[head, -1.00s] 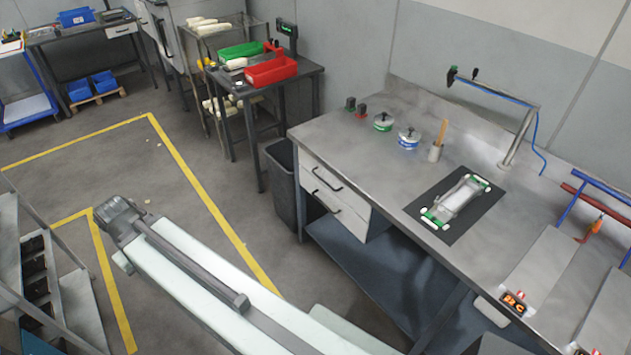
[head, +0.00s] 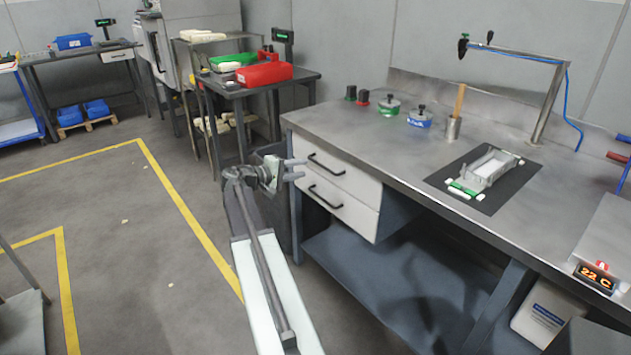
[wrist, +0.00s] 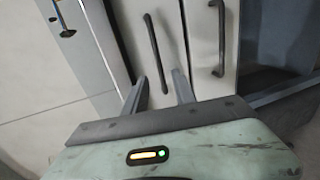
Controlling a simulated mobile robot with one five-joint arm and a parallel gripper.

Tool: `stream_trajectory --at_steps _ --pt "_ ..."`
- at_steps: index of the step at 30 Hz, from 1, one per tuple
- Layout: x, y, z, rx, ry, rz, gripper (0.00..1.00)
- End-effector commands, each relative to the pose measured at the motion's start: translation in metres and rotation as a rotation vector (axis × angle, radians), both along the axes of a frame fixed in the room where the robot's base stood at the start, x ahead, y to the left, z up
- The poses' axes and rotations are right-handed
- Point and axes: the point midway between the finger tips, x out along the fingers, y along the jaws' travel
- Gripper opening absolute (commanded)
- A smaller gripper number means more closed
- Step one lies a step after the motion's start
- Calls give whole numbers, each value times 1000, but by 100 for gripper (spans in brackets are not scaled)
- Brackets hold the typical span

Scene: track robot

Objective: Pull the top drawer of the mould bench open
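The mould bench (head: 425,160) stands at the right with two white drawers in its left end, both shut. The top drawer (head: 355,182) has a black bar handle (head: 326,165); the lower drawer has its own handle (head: 325,199). My gripper (head: 302,169) is open and empty, just left of the drawer fronts at about top drawer height. In the wrist view, the fingers of my gripper (wrist: 160,75) are apart, and the top drawer's handle (wrist: 156,52) lies ahead between them. I cannot tell whether they touch it.
A dark bin (head: 270,205) stands against the bench's left end, partly behind my arm. A side table (head: 225,80) with red and green trays is behind it. A mould (head: 485,168) lies on a black mat on the bench.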

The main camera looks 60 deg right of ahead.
Motion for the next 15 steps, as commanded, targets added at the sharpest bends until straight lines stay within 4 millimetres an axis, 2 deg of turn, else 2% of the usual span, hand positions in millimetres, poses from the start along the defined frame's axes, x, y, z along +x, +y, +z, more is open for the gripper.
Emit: stream_trajectory --at_steps 5,12,15 --pt "-4 -11 -1 1 0 -2 32" --pt "-17 -52 -12 2 -1 -2 32" --pt "-20 -64 -14 2 -2 0 32"
